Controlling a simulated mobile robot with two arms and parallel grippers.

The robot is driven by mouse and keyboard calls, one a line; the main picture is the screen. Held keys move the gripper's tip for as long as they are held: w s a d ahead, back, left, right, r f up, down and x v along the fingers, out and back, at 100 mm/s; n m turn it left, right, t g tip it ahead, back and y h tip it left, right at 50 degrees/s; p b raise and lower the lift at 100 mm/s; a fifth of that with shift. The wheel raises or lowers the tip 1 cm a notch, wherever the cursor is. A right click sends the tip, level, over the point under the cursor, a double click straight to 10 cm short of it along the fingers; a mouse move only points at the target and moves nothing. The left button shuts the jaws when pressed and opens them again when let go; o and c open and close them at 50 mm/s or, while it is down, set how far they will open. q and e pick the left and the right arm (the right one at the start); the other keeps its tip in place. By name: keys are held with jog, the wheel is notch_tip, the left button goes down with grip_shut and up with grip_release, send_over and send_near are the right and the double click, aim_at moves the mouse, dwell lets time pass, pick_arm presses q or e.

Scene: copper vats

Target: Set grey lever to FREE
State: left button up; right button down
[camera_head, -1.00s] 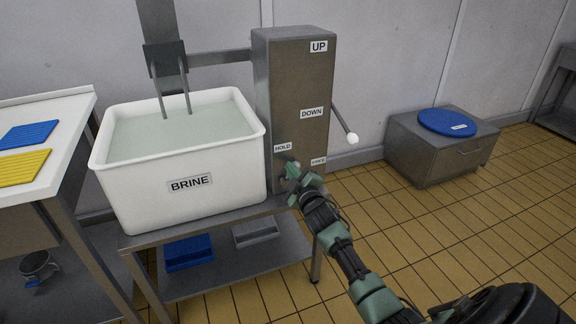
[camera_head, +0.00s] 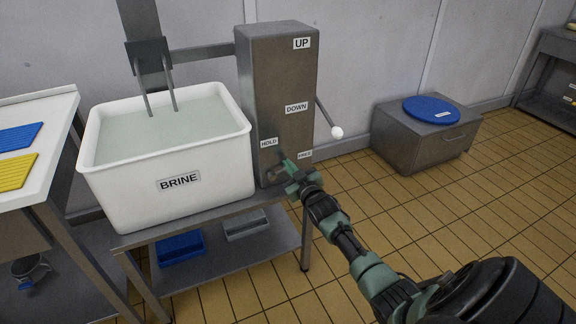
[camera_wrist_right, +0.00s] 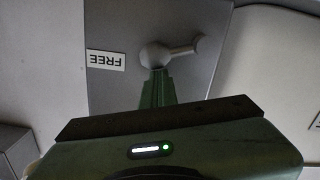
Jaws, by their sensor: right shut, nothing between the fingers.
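The grey lever (camera_wrist_right: 178,50) is on the face of the steel cabinet (camera_head: 275,85). In the right wrist view, which shows the panel upside down, its arm points right, away from the FREE label (camera_wrist_right: 106,60). In the head view the HOLD label (camera_head: 268,143) is at the left, the small FREE label (camera_head: 305,155) at the right, and my gripper largely hides the lever. My right gripper (camera_head: 284,158) is shut and empty, in front of the panel. Its fingertips (camera_wrist_right: 156,75) are at the lever's hub in the wrist view; I cannot tell whether they touch.
A white BRINE vat (camera_head: 165,165) stands left of the cabinet on a steel stand. A white-knobbed lever (camera_head: 336,132) sticks out of the cabinet's right side near the UP and DOWN labels. A low steel box with a blue lid (camera_head: 432,108) stands right. Tiled floor there is open.

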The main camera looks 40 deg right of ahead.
jog(key=shift+s+f, duration=0.15)
dwell(0.4)
